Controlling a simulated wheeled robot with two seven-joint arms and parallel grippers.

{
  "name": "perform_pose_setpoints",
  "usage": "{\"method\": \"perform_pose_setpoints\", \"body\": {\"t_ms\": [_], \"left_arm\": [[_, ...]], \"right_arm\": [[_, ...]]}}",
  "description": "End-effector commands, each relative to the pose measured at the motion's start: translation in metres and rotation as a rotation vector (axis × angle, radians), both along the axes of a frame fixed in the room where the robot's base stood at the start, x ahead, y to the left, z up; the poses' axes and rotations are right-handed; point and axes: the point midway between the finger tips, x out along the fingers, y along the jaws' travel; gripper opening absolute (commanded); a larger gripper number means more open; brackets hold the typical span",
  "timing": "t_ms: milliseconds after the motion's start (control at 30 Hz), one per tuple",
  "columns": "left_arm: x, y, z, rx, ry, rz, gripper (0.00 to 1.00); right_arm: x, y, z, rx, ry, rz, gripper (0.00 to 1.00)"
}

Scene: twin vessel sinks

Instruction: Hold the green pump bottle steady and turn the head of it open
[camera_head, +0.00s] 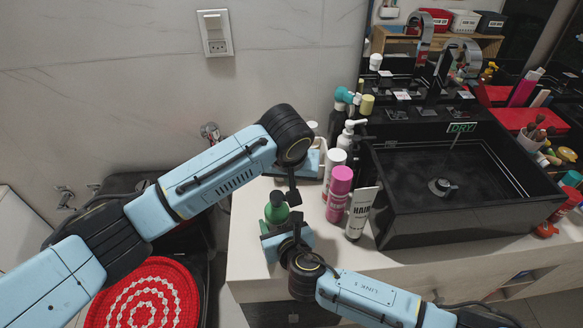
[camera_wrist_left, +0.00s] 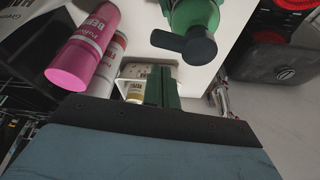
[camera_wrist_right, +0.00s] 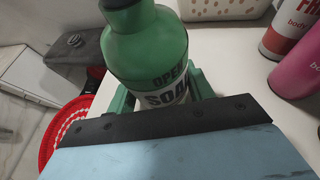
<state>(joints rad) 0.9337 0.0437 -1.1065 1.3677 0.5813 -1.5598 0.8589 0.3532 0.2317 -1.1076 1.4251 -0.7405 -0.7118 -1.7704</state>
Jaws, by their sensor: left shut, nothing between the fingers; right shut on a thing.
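The green pump bottle (camera_head: 274,214) stands upright near the counter's left end, its black pump head (camera_wrist_left: 187,43) pointing toward the pink bottle in the left wrist view. The right wrist view shows its green shoulder and "OPEN SOAP" label (camera_wrist_right: 165,92). My right gripper (camera_wrist_right: 165,90) is shut on the bottle's body, one green finger on each side. My left gripper (camera_wrist_left: 163,88) is shut and empty beside the pump head, with a small gap visible in the left wrist view. In the head view, the left arm partly hides the pump head.
A pink bottle (camera_head: 339,186), a white HAIR tube (camera_head: 361,213) and other bottles stand close to the right. The black vessel sink (camera_head: 450,210) is beyond them. A red-and-white round mat (camera_head: 146,296) lies lower left. A wall switch (camera_head: 215,32) is above.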

Motion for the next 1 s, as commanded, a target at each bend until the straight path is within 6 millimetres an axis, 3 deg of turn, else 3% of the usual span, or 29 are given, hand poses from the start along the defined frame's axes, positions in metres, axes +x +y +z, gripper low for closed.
{"method": "perform_pose_setpoints", "body": {"t_ms": [300,1000], "left_arm": [[-0.023,0.005,-0.001,0.001,0.001,0.000,0.00],[-0.026,0.005,-0.001,0.004,0.004,-0.053,0.00]], "right_arm": [[-0.001,-0.001,-0.002,-0.003,0.004,-0.001,0.19],[-0.001,-0.001,-0.002,-0.003,0.003,-0.001,0.19]]}}
